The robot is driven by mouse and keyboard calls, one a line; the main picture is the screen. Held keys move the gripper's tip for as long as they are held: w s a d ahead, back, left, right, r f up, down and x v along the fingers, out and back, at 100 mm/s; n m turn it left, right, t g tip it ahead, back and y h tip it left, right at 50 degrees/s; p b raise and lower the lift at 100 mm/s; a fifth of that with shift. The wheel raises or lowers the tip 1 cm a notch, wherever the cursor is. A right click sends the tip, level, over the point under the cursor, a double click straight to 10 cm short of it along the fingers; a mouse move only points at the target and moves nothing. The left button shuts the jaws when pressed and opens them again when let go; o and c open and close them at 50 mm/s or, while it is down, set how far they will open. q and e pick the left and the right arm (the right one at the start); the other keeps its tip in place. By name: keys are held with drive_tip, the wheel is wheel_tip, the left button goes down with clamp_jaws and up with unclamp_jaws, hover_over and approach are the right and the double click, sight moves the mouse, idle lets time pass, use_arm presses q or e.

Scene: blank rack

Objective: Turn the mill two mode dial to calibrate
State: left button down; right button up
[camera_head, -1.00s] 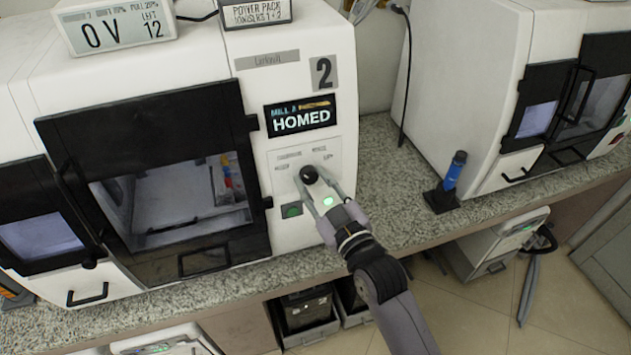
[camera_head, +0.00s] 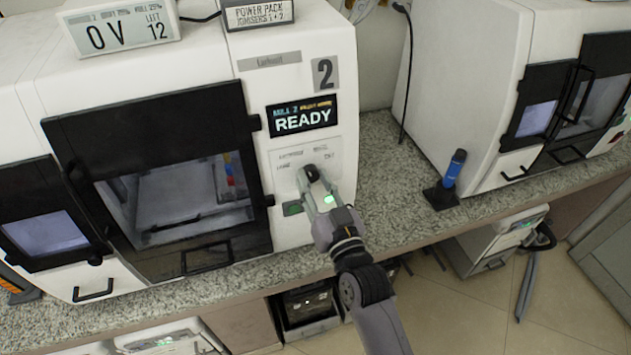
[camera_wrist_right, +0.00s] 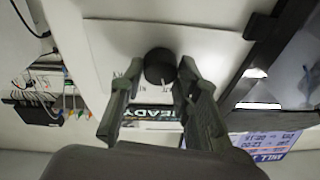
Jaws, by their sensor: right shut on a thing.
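The mill two mode dial (camera_head: 312,172) is a round black knob on the white front panel, below the "2" label and the display (camera_head: 303,118), which reads READY. My right gripper (camera_head: 316,181) is shut on the dial and hides part of it and some of the printed labels. In the right wrist view the black dial (camera_wrist_right: 159,66) sits between the tips of the two fingers (camera_wrist_right: 157,78), with a small pale mark on its edge. The labels around it are too small to read surely. My left gripper is not in view.
A dark green button (camera_head: 292,209) lies just below left of the dial. The mill's black-framed door (camera_head: 160,130) is to the left. A blue-handled tool in a black stand (camera_head: 452,172) stands on the speckled counter (camera_head: 385,215) to the right, with free counter between.

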drive_tip(key=o, duration=1.2)
drive_tip(key=shift+c, duration=0.2)
drive_tip(key=v, duration=1.2)
